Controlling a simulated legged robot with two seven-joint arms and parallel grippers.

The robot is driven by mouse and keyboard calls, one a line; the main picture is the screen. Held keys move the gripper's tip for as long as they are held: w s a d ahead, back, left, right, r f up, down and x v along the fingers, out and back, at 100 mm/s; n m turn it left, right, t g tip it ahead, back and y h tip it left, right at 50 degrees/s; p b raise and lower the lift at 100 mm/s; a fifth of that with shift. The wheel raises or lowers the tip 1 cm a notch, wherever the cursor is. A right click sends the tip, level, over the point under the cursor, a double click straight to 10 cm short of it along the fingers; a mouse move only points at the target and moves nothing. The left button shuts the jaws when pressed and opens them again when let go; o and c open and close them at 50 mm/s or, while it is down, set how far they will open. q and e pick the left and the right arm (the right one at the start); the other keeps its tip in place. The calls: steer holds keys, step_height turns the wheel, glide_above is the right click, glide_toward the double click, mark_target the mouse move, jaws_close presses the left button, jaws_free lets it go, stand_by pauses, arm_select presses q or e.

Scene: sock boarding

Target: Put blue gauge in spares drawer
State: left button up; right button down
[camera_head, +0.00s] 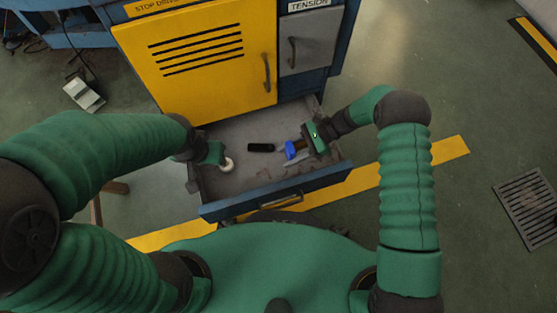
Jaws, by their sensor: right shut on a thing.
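The blue gauge (290,150) is at the tip of my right gripper (300,145), which is shut on it. It shows over the right half of the open drawer (318,180). I cannot tell whether it touches the drawer floor. My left gripper (218,157) is at the left side of the drawer, close to a small white round thing (228,164). Its fingers are too small and hidden to show whether they are open or shut.
A black object (261,147) and a thin grey piece (295,163) lie in the drawer. The yellow cabinet door (205,60) and the grey TENSION door (308,42) above it are shut. A floor grate (530,207) is at the right.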

step_height(320, 180, down, 7)
steer(key=b, duration=0.3)
steer(key=shift+b, duration=0.4)
arm_select(q)
steer(key=x, duration=0.2)
steer(key=s+x, duration=0.1)
steer(key=x, duration=0.1)
steer(key=shift+f, duration=0.4)
arm_select(e)
steer(key=shift+r, duration=0.25)
steer(key=c, duration=0.8)
jaws_free()
steer(key=shift+f, duration=0.1)
steer(key=shift+o, duration=0.2)
